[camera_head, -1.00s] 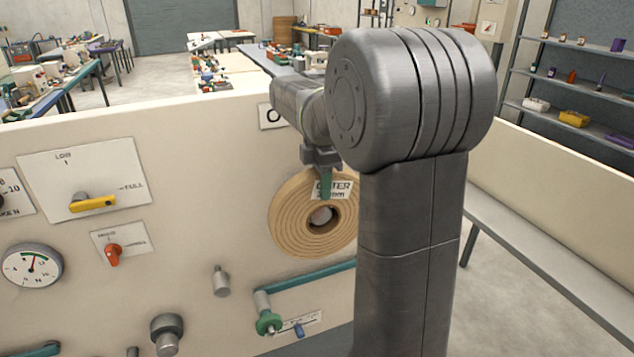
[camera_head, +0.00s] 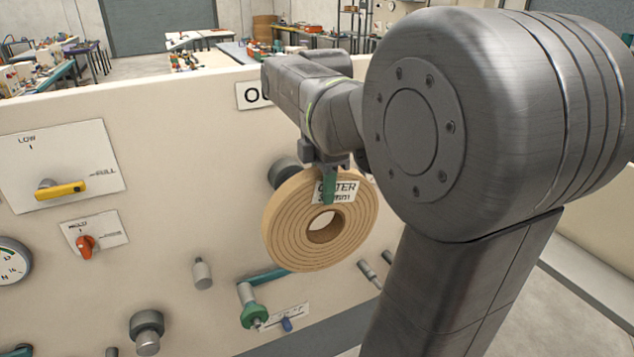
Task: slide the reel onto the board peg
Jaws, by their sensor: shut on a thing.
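My gripper (camera_head: 329,188) is shut on the reel's upper rim, with a green finger over the label. The reel's hole looks empty, with its tan inner wall showing. A dark round fitting (camera_head: 283,171) on the board shows partly behind the reel's upper left edge. I cannot tell whether it is the board peg.
A grey stub (camera_head: 202,273), a green-ended crank (camera_head: 253,312) and a dark knob (camera_head: 147,330) stick out below and left of the reel. Two thin pins (camera_head: 371,274) show at its lower right. A yellow lever (camera_head: 62,189) and a red switch (camera_head: 86,243) are further left. My arm hides the right side.

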